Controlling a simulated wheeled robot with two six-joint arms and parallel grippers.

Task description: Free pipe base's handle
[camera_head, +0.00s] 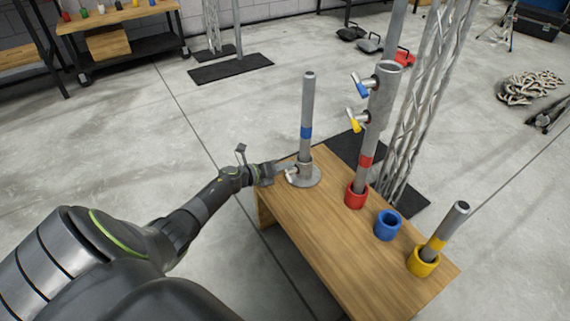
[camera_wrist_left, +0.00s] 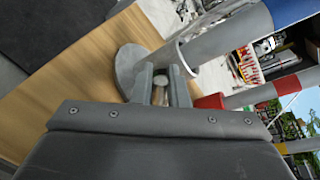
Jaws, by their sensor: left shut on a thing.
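A grey metal pipe base (camera_head: 303,176) with a round foot stands at the far left end of the wooden table. An upright grey pipe with a blue band (camera_head: 306,115) stands in it. My left gripper (camera_head: 285,174) is at the left side of the base, at the height of its small handle (camera_head: 292,174). In the left wrist view the gripper's two fingers (camera_wrist_left: 160,87) are closed around the small round handle (camera_wrist_left: 160,78), just in front of the base's collar. The fingers hide part of the handle. My right gripper is not in view.
On the wooden table (camera_head: 318,225) stand a red cup (camera_head: 355,195) with a tall red-banded pipe, an empty blue cup (camera_head: 387,225) and a yellow cup (camera_head: 423,261) with a tilted yellow-banded pipe. A metal truss (camera_head: 415,110) rises behind the table.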

